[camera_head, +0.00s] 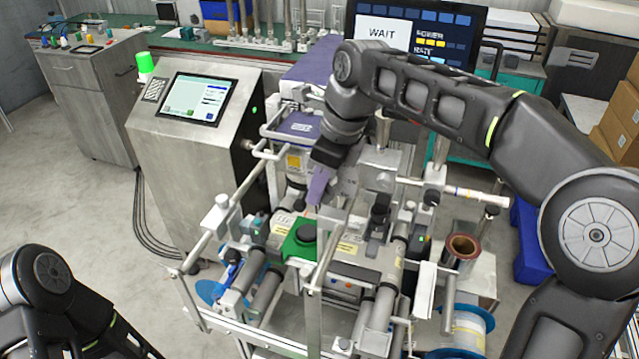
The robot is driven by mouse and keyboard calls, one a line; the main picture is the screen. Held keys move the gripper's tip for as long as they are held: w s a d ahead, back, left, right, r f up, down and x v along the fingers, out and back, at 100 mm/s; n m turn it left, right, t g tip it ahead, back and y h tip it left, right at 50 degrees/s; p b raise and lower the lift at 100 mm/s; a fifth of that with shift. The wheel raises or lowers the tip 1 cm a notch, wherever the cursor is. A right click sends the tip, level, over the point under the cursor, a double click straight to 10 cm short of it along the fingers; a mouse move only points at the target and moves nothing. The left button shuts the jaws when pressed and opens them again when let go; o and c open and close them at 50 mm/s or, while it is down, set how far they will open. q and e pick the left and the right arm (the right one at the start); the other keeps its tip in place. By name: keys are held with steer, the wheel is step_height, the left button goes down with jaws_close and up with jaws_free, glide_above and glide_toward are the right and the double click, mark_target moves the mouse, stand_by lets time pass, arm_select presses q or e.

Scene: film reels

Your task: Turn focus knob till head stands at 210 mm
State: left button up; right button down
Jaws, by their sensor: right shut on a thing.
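My right arm reaches in from the right, over the reel machine. My right gripper (330,186) points down at the middle of the machine, beside the purple-topped head unit (299,124). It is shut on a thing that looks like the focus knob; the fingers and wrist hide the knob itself. The scale and its millimetre reading are too small to make out. My left arm shows only at the lower left corner; its gripper is outside the picture.
A green block with a black knob (304,241) sits on the machine below the gripper. Metal rails and rollers surround it. A steel console with a touchscreen (198,99) stands left. A monitor (415,35) reading WAIT is behind. A blue-rimmed reel (468,327) is lower right.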

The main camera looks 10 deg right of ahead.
steer(key=shift+s+a+r, duration=0.1)
steer(key=shift+a+r, duration=0.1)
steer(key=shift+r, duration=0.05)
steer(key=c, duration=1.6)
jaws_free()
steer(key=shift+c, duration=0.2)
steer(key=shift+o, duration=1.3)
steer(key=shift+s, duration=0.25)
steer(key=shift+w+f, duration=0.1)
steer(key=shift+d, duration=0.15)
